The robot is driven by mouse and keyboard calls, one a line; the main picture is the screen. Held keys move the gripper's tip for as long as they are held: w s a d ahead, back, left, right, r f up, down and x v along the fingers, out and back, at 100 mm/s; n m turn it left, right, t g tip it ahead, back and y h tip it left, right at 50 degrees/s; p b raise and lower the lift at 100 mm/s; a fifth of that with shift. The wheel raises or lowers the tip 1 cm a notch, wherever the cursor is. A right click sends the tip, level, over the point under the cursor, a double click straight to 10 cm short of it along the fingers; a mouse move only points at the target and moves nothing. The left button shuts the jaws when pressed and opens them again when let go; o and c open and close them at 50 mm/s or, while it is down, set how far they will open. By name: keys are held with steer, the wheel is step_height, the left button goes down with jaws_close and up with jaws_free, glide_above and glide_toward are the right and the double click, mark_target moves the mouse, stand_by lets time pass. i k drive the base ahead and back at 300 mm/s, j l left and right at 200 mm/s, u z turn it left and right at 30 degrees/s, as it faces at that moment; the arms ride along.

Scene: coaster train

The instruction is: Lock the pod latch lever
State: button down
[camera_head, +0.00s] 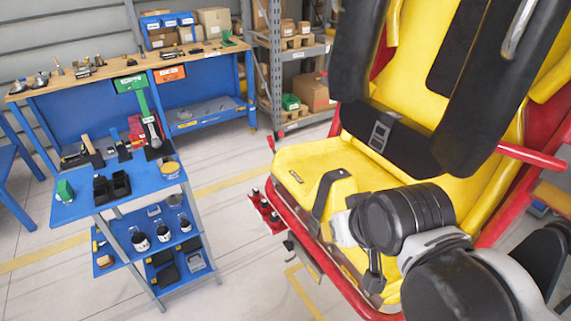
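A yellow ride pod seat (315,165) with a red frame and dark padded restraints fills the right side. A small red lever (270,143) sticks up at the seat's left edge; I cannot tell for sure that it is the pod latch lever, or whether it is locked. My arm reaches in from the lower right over the seat. Its grey wrist end (343,229) points left, well below and right of the red lever, with no visible contact with it.
A blue tool cart (133,196) with tools and bottles stands left of the pod. A workbench (120,66) and a shelf rack (277,60) stand behind. A red bar (530,155) juts out at the right.

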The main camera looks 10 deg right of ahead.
mark_target(270, 140)
steer(key=k+l+u, duration=0.1)
steer(key=l, duration=0.15)
steer(key=i+j+z, duration=0.1)
steer(key=i+j, duration=0.2)
steer(key=i, duration=0.25)
steer(key=i+j, duration=0.35)
steer(key=i, duration=0.15)
steer(key=i+j+z, duration=0.15)
steer(key=i+j, duration=0.2)
steer(key=i, duration=0.15)
